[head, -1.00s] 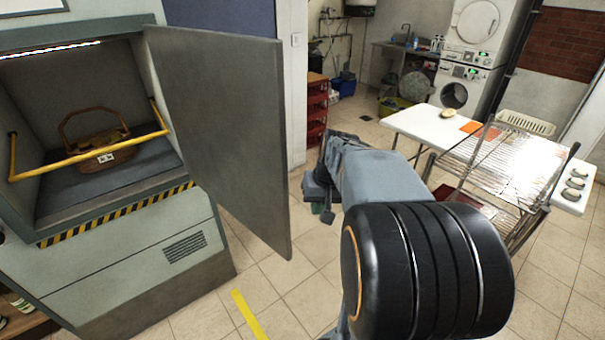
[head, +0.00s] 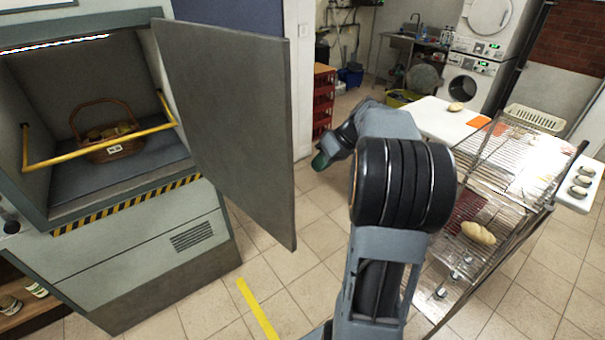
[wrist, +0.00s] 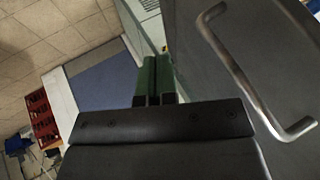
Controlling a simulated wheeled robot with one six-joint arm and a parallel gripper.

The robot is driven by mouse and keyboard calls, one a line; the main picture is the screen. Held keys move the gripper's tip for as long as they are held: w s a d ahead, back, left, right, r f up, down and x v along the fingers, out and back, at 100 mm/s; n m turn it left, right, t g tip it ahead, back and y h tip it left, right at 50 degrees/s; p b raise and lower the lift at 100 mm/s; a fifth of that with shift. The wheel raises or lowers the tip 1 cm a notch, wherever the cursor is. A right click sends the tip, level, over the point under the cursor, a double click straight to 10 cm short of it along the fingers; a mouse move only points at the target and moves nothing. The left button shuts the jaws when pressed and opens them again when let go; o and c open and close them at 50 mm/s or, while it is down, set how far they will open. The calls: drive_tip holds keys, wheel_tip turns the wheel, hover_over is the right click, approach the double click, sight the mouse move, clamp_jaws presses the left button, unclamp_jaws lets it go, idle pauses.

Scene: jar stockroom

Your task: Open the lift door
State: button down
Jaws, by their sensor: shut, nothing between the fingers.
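The lift door (head: 228,130) is a flat grey panel. It stands swung wide open at the right side of the lift (head: 130,255), and the lift's compartment is exposed. The door's bar handle (wrist: 257,82) shows in the wrist view on the door face at right; the head view does not show it. My gripper (head: 321,161) is right of the door's free edge in the head view. Its green fingers (wrist: 154,80) are together in the wrist view, with nothing between them. They are apart from the handle, to its left.
A wicker basket (head: 112,148) sits in the lift behind a yellow bar (head: 95,146). A wire rack (head: 480,205) and a white table (head: 432,118) stand to the right. Red crates (head: 323,100) stand behind the door. Tiled floor is free between the lift and my arm.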

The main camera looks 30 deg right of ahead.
drive_tip(key=shift+w+a+f+p, duration=0.1)
drive_tip(key=shift+a+f+p, duration=0.2)
drive_tip(key=shift+a, duration=0.6)
drive_tip(key=shift+w+a+f+p, duration=0.15)
drive_tip(key=shift+a+f, duration=0.25)
drive_tip(key=shift+a, duration=0.5)
drive_tip(key=shift+a+f+p, duration=0.2)
drive_tip(key=shift+a+f, duration=0.15)
drive_tip(key=shift+a, duration=0.55)
